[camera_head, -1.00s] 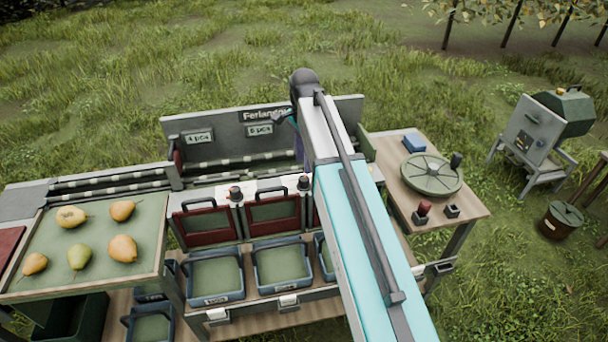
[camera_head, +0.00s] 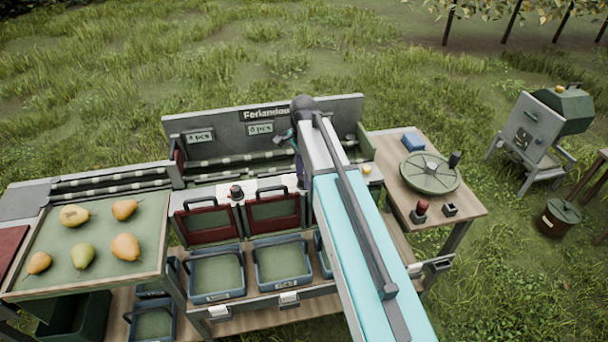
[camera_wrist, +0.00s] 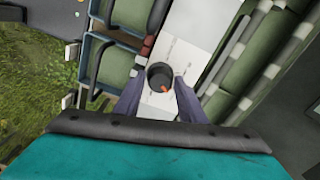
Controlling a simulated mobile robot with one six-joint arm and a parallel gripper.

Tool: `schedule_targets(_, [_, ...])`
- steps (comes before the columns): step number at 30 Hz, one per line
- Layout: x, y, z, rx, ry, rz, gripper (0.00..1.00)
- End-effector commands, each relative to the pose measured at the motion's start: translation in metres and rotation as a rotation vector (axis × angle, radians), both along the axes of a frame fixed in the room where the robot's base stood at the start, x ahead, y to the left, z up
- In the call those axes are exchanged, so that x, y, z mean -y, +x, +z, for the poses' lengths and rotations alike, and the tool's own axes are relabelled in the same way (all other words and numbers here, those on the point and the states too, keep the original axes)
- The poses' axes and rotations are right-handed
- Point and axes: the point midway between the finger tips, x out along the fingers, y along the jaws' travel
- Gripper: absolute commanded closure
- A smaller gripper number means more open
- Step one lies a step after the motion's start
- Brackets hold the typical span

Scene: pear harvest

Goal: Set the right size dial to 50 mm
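The right size dial (camera_wrist: 159,76) is a dark round knob with an orange-red pointer, on a white panel in the wrist view. My gripper (camera_wrist: 158,86) is open, with one finger on each side of the dial; I cannot tell whether they touch it. The scale marks on the panel are too small to read. In the head view my arm hides the right dial. The left dial (camera_head: 237,192) is dark with a red mark and stands on the white strip between the red-framed gates.
Blue bins (camera_head: 216,278) stand in front of the dials. A tray with several pears (camera_head: 126,247) is at the left. A side table with a green round plate (camera_head: 430,173) and a red button (camera_head: 421,208) is at the right.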

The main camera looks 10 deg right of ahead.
Motion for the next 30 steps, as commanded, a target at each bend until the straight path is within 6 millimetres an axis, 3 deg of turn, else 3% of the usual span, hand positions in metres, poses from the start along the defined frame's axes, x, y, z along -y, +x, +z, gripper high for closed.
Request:
schedule_targets(5, [0.0,0.0,-0.0001,0.0,0.0,0.0,0.64])
schedule_targets(11, [0.0,-0.0001,0.0001,0.0,0.0,0.0,0.94])
schedule_targets(20, [0.0002,-0.0003,0.0001,-0.001,0.0,0.02,0.94])
schedule_targets(30, [0.0014,0.0,0.0001,-0.001,0.0,0.165,0.94])
